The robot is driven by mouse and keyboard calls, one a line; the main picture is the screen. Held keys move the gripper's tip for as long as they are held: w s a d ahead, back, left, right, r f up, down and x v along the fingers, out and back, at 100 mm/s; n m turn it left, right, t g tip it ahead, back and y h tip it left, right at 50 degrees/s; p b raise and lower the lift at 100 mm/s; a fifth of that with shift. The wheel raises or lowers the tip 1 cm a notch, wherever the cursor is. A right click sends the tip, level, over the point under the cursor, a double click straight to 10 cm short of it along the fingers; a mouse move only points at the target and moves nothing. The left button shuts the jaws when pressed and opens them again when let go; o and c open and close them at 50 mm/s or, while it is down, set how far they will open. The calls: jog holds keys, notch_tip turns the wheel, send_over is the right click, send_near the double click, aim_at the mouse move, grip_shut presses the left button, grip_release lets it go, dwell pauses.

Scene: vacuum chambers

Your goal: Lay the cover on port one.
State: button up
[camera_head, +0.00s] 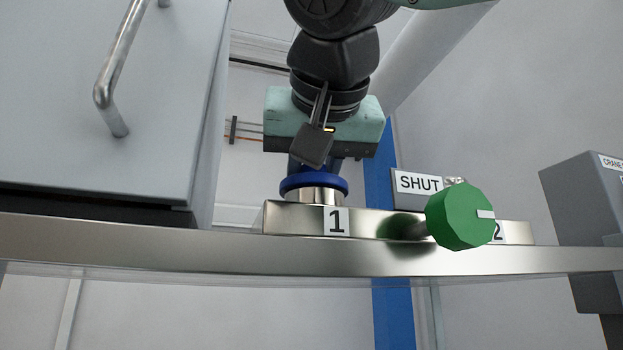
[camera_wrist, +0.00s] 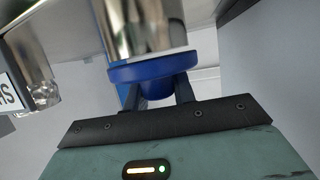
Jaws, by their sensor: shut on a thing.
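The cover is a round blue disc (camera_head: 313,183) with a raised knob; it also shows in the wrist view (camera_wrist: 153,69). My gripper (camera_head: 315,166) points straight down and is shut on the cover's knob; its fingers also show in the wrist view (camera_wrist: 158,92). Port one is a short shiny metal cylinder (camera_head: 317,197) on the block labelled 1. It also shows in the wrist view (camera_wrist: 145,25). The cover is level and lined up over the port's top, with no clear gap between them. I cannot tell whether it bears fully on the rim.
A green knob (camera_head: 461,216) stands out in front of the metal block, right of label 1, partly covering label 2. A SHUT sign (camera_head: 418,183) is behind it. A grey box with a handle (camera_head: 115,75) stands close on the left. A dark grey unit (camera_head: 583,205) is far right.

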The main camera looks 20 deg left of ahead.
jog(key=shift+f, duration=0.15)
jog(key=o, duration=1)
jog(key=shift+s+d, duration=0.1)
jog(key=shift+s, duration=0.15)
jog(key=b+v, duration=0.3)
jog(key=v, duration=0.8)
jog(key=shift+s+d+b, duration=0.15)
jog(key=shift+b, duration=0.15)
